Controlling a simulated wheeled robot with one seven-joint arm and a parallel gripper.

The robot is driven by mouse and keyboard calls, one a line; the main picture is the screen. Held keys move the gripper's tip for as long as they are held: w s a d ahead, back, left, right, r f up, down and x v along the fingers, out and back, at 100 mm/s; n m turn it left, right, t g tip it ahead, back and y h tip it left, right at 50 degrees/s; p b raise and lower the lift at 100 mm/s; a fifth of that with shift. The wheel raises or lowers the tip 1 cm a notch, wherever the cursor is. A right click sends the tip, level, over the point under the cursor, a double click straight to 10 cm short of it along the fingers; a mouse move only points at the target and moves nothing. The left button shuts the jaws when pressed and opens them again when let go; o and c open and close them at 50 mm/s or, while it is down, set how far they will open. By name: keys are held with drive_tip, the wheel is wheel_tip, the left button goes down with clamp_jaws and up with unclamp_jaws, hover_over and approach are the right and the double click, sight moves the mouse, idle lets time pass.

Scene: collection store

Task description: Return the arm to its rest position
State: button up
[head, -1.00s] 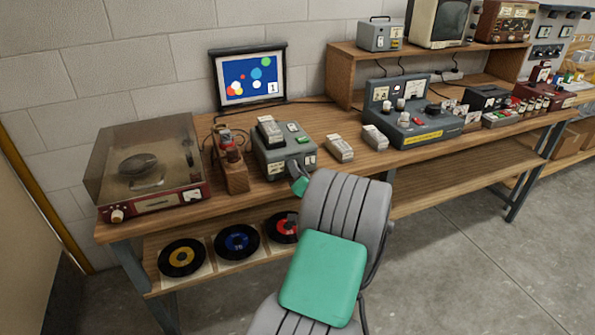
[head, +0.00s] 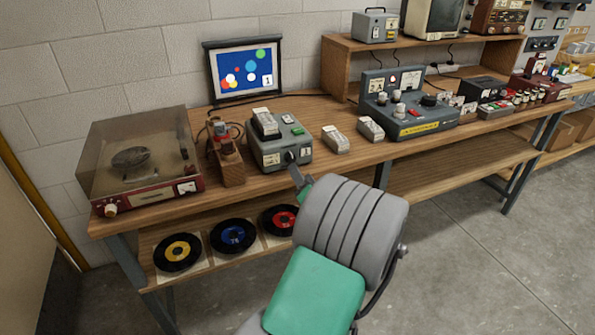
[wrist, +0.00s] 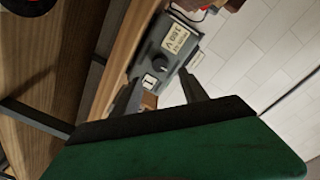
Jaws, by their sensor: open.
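My gripper (head: 298,177) is in front of the table's front edge, just below the grey console (head: 268,155). In the head view my own arm partly hides it. In the wrist view my gripper (wrist: 160,78) has its two fingers apart with nothing held between them. Beyond them is the console front (wrist: 165,58), with a dark knob (wrist: 160,65) and labels. The fingers look clear of the console. A grey cartridge (head: 265,122) stands in the console's top. The screen (head: 246,73) behind it shows coloured discs and a 1.
A covered record player (head: 150,196) and a wooden stand (head: 227,165) are left of the console. Two grey cartridges lie to its right (head: 335,139) (head: 370,128). Records (head: 233,237) are on the lower shelf (head: 207,272). The floor at right (head: 500,270) is clear.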

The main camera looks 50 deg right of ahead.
idle(0.3)
drive_tip(key=s+a+f+n+g+y, duration=0.1)
drive_tip(key=a+f+g+y, duration=0.1)
drive_tip(key=a+f+y, duration=0.45)
drive_tip(key=s+a+f+n+g+y, duration=0.1)
drive_tip(key=a+f+g, duration=0.15)
drive_tip(key=f, duration=0.75)
drive_tip(key=s+a+f+g+y, duration=0.2)
drive_tip(key=s+a+g, duration=0.25)
drive_tip(key=s, duration=0.25)
drive_tip(key=s+a+f+g+y, duration=0.2)
drive_tip(key=s+a+g+y, duration=0.1)
drive_tip(key=s+a, duration=0.3)
drive_tip(key=w+a+r+n+g+h+p, duration=0.1)
drive_tip(key=w+a+r+n+p, duration=0.15)
drive_tip(key=r, duration=0.45)
drive_tip(key=w+a+r+n+g+h+p, duration=0.1)
drive_tip(key=a+r+n+g+h+p, duration=0.2)
drive_tip(key=r, duration=0.4)
drive_tip(key=w+a+r+n+t+p, duration=0.1)
drive_tip(key=w+a+r+n, duration=0.3)
drive_tip(key=a, duration=0.5)
drive_tip(key=w+a+r+n+t+y+p, duration=0.1)
drive_tip(key=w+a+r+n+t, duration=0.2)
drive_tip(key=w+a+r, duration=0.3)
drive_tip(key=a+r+n, duration=0.1)
drive_tip(key=a, duration=0.2)
drive_tip(key=shift+w+a+n, duration=0.3)
drive_tip(key=shift+a+n, duration=0.05)
drive_tip(key=shift+a, duration=0.05)
